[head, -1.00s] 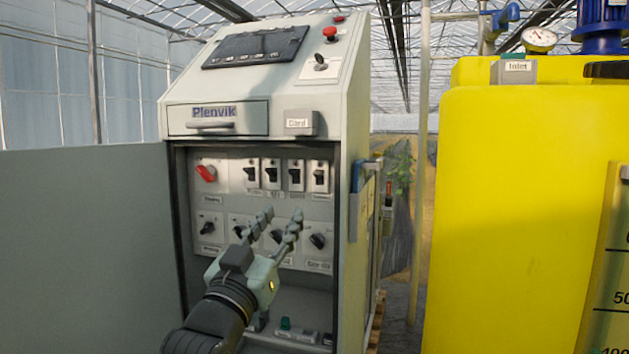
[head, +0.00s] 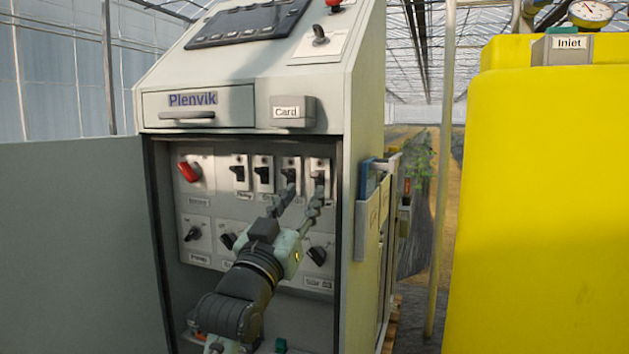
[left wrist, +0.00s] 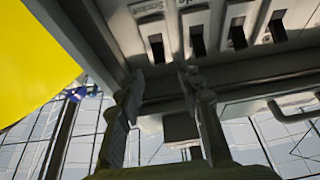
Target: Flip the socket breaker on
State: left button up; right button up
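The socket breaker (head: 319,171) is the rightmost of a row of black-levered breakers inside the open cabinet. In the left wrist view the breaker (left wrist: 157,47) shows with a label that seems to begin "Socke". I cannot clearly tell its lever position. My left gripper (head: 302,200) is open and empty, its fingertips just below the two rightmost breakers. In the left wrist view the gripper's fingertips (left wrist: 160,82) are spread, close to the socket breaker; I cannot tell whether they touch it. My right gripper is not in view.
Other breakers (head: 263,173) stand to the left, with a red rotary switch (head: 190,171) beyond them. Black knobs (head: 317,255) sit below. The cabinet's frame edge (head: 339,230) is close on the right. The open door (head: 75,240) is at left, a yellow tank (head: 555,210) at right.

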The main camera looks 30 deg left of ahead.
aim_at(315, 177)
pick_arm(q)
jog(key=shift+x, duration=2.7)
grip_shut()
